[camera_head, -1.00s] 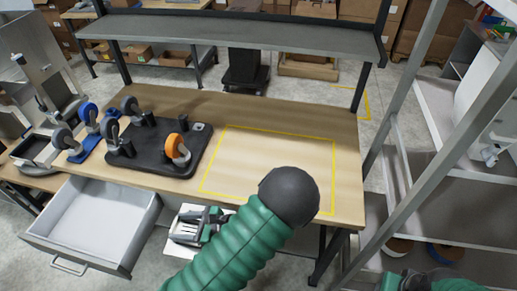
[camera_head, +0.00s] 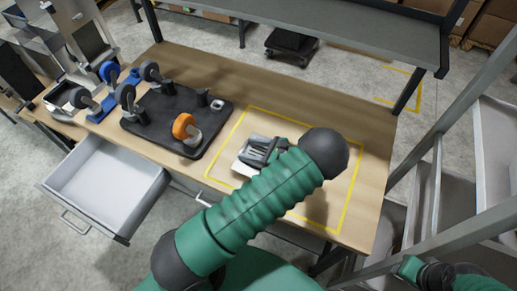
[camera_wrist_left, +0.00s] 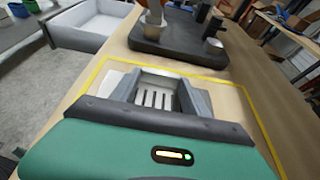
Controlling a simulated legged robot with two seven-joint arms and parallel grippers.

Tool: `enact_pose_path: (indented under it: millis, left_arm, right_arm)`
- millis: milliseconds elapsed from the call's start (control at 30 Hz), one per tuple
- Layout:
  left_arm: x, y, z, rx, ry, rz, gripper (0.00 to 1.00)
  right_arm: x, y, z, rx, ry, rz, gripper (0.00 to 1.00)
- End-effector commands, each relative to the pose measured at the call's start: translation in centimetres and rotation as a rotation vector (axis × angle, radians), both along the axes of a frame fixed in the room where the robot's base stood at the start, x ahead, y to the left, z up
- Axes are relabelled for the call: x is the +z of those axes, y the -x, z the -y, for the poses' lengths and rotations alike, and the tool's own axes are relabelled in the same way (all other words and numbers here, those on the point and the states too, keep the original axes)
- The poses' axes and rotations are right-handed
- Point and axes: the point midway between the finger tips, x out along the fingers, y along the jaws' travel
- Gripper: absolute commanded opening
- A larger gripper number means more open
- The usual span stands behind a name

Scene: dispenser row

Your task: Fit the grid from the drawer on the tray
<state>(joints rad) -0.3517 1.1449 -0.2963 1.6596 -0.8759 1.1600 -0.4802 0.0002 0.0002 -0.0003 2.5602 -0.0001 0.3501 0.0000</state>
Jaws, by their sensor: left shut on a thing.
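The grid (camera_head: 241,166) is a pale, thin plate; its slots show in the left wrist view (camera_wrist_left: 152,99). My left gripper (camera_head: 262,152) is shut on it and holds it over the yellow-outlined part of the bench, right of the tray. I cannot tell whether it touches the bench. The fingers and green arm hide part of the grid. The dark tray (camera_head: 165,112) lies on the bench with upright posts and an orange-wheeled caster (camera_head: 184,127) on it; it also shows in the left wrist view (camera_wrist_left: 165,38). The open drawer (camera_head: 110,180) looks empty.
Blue-mounted casters (camera_head: 108,73) and grey wheels crowd the bench's left side. The yellow outline (camera_head: 338,207) marks bare wood around my left arm. A grey shelf (camera_head: 340,30) spans the back. A metal rack (camera_head: 470,140) stands at right.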

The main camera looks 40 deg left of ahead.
Motion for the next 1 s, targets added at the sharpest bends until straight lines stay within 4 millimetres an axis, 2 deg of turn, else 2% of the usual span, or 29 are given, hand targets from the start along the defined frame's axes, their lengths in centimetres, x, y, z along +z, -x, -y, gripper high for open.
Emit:
enact_pose_path:
  millis: [33, 167, 367, 567, 600, 767, 1000]
  left_arm:
    - [0.0, -0.8, 0.0, 0.002, -0.001, 0.002, 0.03]
    - [-0.1, -2.2, 0.3, 0.001, 0.0, 0.004, 0.03]
    - [-3.2, -2.3, 0.4, 0.001, -0.002, 0.0, 0.03]
    - [-3.7, -2.4, 0.4, 0.0, -0.002, 0.003, 0.03]
    - [-3.7, -2.4, 0.4, 0.0, -0.001, 0.002, 0.57]
    - [-3.7, -2.4, 0.4, 0.0, -0.001, 0.003, 0.76]
    - [-3.7, -2.4, 0.4, 0.0, -0.001, 0.003, 0.76]
  right_arm:
    - [0.2, 0.0, 0.0, 0.0, 0.0, 0.0, 0.34]
    - [0.4, 0.0, 0.0, 0.001, 0.0, 0.0, 0.34]
    - [1.4, 0.0, 0.0, 0.001, 0.0, 0.001, 0.34]
    - [1.2, 0.0, 0.0, 0.0, 0.0, 0.0, 0.34]
    - [1.2, 0.0, 0.0, 0.0, 0.0, 0.0, 0.34]
    - [1.2, 0.0, 0.0, 0.0, 0.0, 0.0, 0.34]
    - [1.2, 0.0, 0.0, 0.0, 0.0, 0.0, 0.34]
